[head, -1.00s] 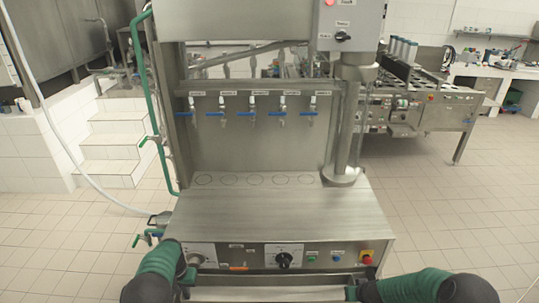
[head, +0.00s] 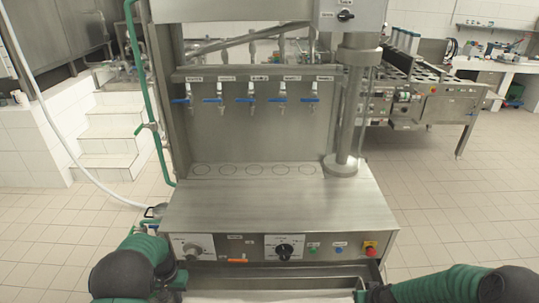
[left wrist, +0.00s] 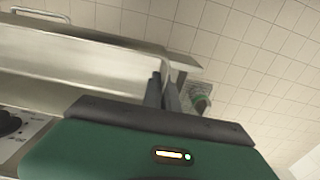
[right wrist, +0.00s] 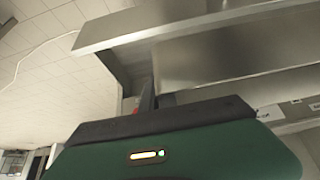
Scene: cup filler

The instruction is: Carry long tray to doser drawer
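The long tray (head: 270,297) is a pale strip at the bottom edge of the head view, mostly cut off. It lies level in front of the machine, at the open metal drawer (head: 285,271) under the control panel. My left gripper (head: 180,284) is at the tray's left end; its fingers (left wrist: 163,92) look closed on the tray's end. My right gripper (head: 362,294) is at the other end; its fingers (right wrist: 156,97) also look closed on the tray. The tray's underside and its contact with the drawer are hidden.
The steel filler (head: 280,210) stands straight ahead, with several blue-handled taps above its top. Its front panel has dials and a red emergency button (head: 370,248). A green pipe and white hose run at left. Open tiled floor lies on both sides.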

